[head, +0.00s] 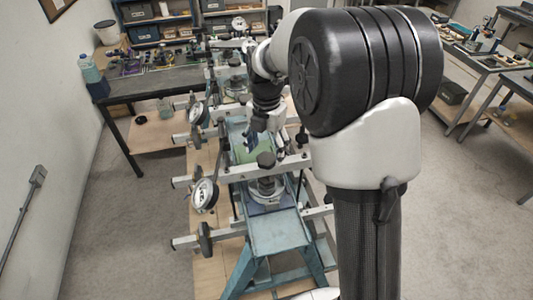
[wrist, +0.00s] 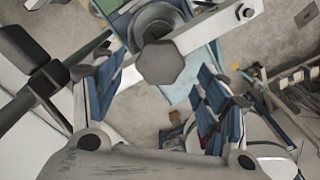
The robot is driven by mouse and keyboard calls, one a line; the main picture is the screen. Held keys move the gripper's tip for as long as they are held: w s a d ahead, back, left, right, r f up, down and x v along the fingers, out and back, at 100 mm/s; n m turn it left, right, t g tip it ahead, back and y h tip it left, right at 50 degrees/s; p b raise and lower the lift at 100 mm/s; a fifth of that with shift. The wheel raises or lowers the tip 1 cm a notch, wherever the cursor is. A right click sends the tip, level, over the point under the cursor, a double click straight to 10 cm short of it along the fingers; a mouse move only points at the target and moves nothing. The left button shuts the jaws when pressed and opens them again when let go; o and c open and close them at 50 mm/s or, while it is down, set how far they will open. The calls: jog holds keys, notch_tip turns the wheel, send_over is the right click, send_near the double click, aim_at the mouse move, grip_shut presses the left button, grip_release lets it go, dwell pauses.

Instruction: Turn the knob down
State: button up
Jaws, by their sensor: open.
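A dark knob (head: 266,159) stands on top of a metal crossbar of the teal-framed apparatus, near the middle of the head view. My gripper (head: 267,146) hangs over the apparatus by the knob. In the wrist view my gripper (wrist: 160,95) is open, with blue pads on both fingers. The knob appears between the fingers, toward the tips, with visible gaps on both sides. I cannot tell its exact depth from the pads.
The apparatus has a light metal bar (head: 235,174), round dials (head: 204,193) on its left and a teal lower plate (head: 277,231). A dark workbench (head: 160,82) stands behind left. More benches (head: 480,62) stand at the right. Open floor (head: 115,230) lies at the left.

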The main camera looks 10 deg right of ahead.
aim_at(267, 161)
jog(key=shift+f, duration=1.3)
jog(key=shift+c, duration=0.4)
jog(key=c, duration=1)
